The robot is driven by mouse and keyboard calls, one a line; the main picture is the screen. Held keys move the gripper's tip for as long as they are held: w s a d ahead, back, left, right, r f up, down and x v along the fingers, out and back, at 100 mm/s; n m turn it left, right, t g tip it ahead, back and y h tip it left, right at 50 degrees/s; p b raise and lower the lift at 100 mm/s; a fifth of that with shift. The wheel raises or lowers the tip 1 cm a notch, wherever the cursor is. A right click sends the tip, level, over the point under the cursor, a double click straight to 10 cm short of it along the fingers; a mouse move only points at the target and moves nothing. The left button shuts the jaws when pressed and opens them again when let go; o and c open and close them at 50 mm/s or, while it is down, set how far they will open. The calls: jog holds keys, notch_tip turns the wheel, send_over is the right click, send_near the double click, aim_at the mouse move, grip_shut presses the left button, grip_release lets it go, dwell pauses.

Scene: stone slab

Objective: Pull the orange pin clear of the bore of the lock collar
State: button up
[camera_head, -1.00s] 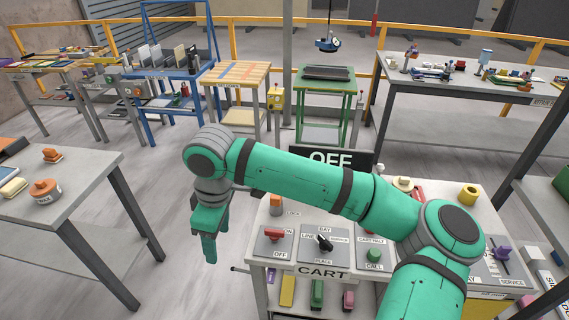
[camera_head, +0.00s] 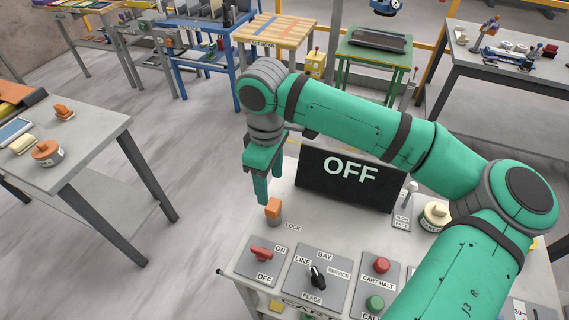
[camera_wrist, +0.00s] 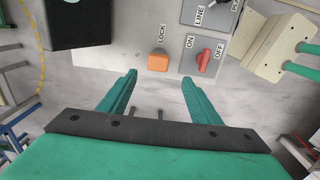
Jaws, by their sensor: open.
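The orange pin (camera_head: 273,206) stands upright in the grey lock collar (camera_head: 274,221), beside the LOCK label at the panel's left edge. In the wrist view the orange pin (camera_wrist: 158,61) is seen from above, ahead of the fingertips and midway between their lines; it hides most of the collar. My gripper (camera_head: 262,190) points down, just above and slightly left of the pin in the head view. In the wrist view my gripper (camera_wrist: 158,78) has its two green fingers wide apart, with nothing between them. The bore is hidden.
A black OFF display (camera_head: 348,180) stands right of the pin. A red ON/OFF switch (camera_head: 262,253) and a black selector knob (camera_head: 317,275) sit nearer the front edge. Open floor lies left of the panel.

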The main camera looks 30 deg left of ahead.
aim_at(273, 204)
jog(key=shift+w+d+f, duration=0.1)
jog(key=shift+w+f, duration=0.15)
jog(key=shift+f, duration=0.25)
notch_tip(273, 204, down, 9)
jog(key=shift+w+d+r, duration=0.1)
jog(key=shift+d+r, duration=0.05)
jog(key=shift+r, duration=0.05)
jog(key=shift+s+a+f, duration=0.2)
jog(key=shift+a+f, duration=0.05)
jog(key=shift+f, duration=0.35)
jog(key=shift+d, duration=0.1)
jog(key=shift+c, duration=0.4)
